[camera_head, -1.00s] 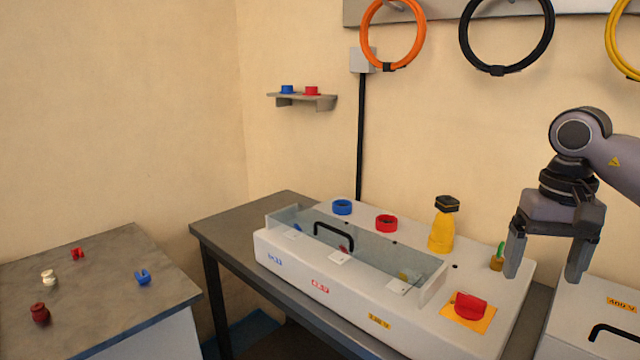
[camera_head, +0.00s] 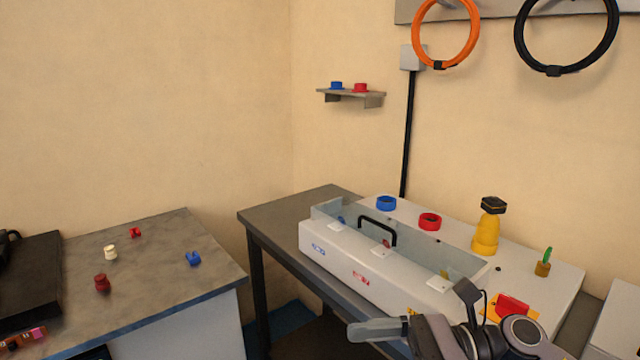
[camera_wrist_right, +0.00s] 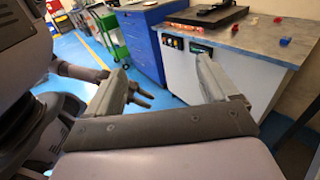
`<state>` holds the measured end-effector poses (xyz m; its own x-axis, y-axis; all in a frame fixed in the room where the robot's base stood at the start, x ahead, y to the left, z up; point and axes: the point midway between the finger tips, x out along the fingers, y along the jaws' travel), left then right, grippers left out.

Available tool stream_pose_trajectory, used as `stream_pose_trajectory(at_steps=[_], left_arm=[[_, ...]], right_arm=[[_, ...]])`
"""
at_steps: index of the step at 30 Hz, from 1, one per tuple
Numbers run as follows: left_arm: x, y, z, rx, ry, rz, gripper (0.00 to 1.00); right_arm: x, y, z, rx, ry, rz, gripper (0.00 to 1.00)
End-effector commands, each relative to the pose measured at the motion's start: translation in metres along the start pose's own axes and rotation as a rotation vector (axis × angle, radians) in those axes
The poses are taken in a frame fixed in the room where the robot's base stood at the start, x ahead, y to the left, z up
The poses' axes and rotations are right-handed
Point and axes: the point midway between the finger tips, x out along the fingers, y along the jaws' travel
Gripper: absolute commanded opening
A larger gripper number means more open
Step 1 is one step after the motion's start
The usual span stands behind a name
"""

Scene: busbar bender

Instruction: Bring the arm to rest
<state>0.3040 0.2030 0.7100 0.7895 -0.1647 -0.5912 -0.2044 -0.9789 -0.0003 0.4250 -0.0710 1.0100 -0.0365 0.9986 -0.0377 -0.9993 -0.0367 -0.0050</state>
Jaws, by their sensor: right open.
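My right gripper (camera_head: 408,308) is low at the bottom right of the head view, in front of the white machine. Its fingers point left, spread apart. In the right wrist view the gripper (camera_wrist_right: 162,70) is open with nothing between its fingers; the blue floor and a workbench show beyond. My left gripper does not show in the head view. A dark pronged part (camera_wrist_right: 138,95) behind one finger in the right wrist view cannot be told for sure.
The white machine (camera_head: 340,243) with a clear guard and black handle stands on a table. A grey bench (camera_head: 165,255) at left holds small red, white and blue parts. A shelf (camera_head: 350,96) and coiled cables (camera_head: 446,35) are on the wall.

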Motion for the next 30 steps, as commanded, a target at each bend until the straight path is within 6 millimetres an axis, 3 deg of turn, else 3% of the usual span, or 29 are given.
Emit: stream_pose_trajectory(at_steps=[5, 11, 15, 19, 26, 27, 30], left_arm=[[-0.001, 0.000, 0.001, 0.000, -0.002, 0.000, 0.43], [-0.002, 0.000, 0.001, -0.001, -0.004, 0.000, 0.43], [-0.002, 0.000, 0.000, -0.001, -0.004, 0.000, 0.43], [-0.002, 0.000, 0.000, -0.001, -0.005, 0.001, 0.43], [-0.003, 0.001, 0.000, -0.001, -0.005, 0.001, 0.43], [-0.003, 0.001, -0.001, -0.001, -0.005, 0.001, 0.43], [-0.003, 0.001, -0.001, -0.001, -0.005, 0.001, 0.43]], right_arm=[[0.008, -0.007, -0.002, 0.493, -0.335, -0.163, 0.86], [-0.015, -0.023, -0.033, 1.080, -0.713, -0.330, 0.86], [-0.042, -0.024, -0.080, 1.498, -0.993, -0.441, 0.86], [-0.068, -0.008, -0.138, 1.875, -1.276, -0.543, 0.86], [-0.104, 0.062, -0.245, 2.424, -1.822, -0.718, 0.86], [-0.107, 0.076, -0.259, -2.364, 1.813, 0.707, 0.86], [-0.113, 0.105, -0.283, -2.172, 1.741, 0.661, 0.86]])
